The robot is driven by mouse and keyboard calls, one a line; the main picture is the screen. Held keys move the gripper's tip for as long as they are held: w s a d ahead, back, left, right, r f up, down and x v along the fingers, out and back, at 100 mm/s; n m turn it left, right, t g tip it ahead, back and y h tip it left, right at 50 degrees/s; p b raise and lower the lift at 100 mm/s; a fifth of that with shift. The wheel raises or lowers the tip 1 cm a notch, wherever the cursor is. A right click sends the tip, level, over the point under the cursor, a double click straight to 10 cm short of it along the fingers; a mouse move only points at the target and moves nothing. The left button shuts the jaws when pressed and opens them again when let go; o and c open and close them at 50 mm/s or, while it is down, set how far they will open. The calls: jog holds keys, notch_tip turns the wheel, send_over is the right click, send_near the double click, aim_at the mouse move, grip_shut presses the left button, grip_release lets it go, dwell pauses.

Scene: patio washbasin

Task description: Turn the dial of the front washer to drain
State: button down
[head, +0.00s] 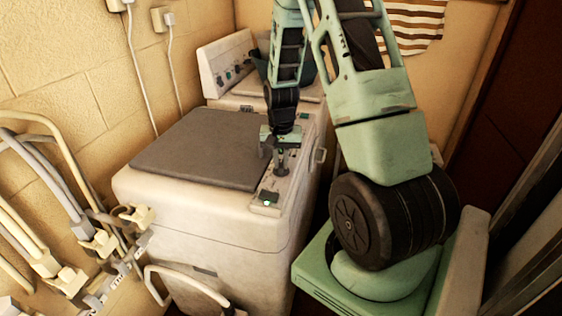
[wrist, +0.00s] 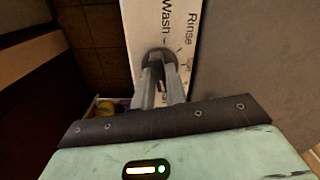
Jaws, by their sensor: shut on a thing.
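The front washer (head: 215,232) is a worn white machine with a dark grey lid (head: 195,148) and a narrow control strip along its right side. My gripper (head: 281,165) points down at this strip. In the wrist view, my gripper's fingers (wrist: 160,85) are shut on a dark round dial (wrist: 156,56). The words "Wash" and "Rinse" are printed on the white control panel (wrist: 150,18) beyond the dial. Smaller marks beside the dial are partly hidden, and I cannot read a drain label or tell where the dial points.
A second washer with an upright control panel (head: 228,66) stands behind. Pipes and taps (head: 100,240) crowd the left wall. Cords hang from wall sockets (head: 162,18). A striped cloth (head: 415,22) hangs at the back. A dark door (head: 515,90) is at right.

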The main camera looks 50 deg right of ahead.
aim_at(281, 163)
jog(key=shift+m, duration=0.4)
jog(key=c, duration=1.4)
grip_release()
jog(key=shift+c, duration=0.2)
jog(key=shift+r, duration=0.15)
notch_tip(281, 163, up, 17)
jog(key=b, duration=0.3)
jog(key=shift+r, duration=0.1)
